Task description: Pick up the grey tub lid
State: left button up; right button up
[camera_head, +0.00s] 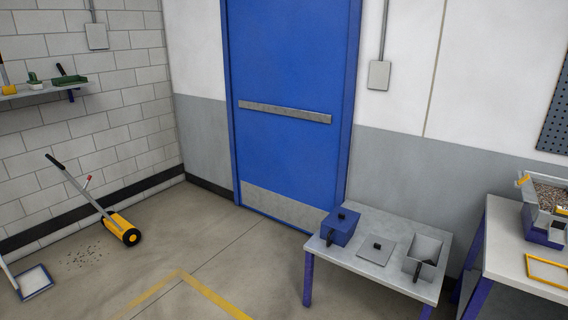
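The grey tub lid (376,250) lies flat on a low pale table (345,264) with blue legs, at the lower right of the head view. It is a thin square plate with a small black knob on top. A blue lidded tub (341,228) with a black knob stands to its left. An open grey tub (424,253) stands to its right, with a dark handle-like thing at its front. Neither of my grippers shows in the view.
A second table (510,250) at the right edge holds a bin of granules (549,205) and a yellow frame (547,270). A yellow-wheeled sweeper (122,229) stands at left beside scattered bits. Floor before the blue door (285,90) is clear.

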aim_at(375, 248)
jog(key=i+j+z, duration=0.15)
jog(key=i, duration=0.35)
jog(key=i+z, duration=0.2)
jog(key=i, duration=0.3)
jog(key=i+j+z, duration=0.15)
jog(key=i+j, duration=0.15)
jog(key=i, duration=0.15)
jog(key=i+j+z, duration=0.2)
jog(key=i, duration=0.3)
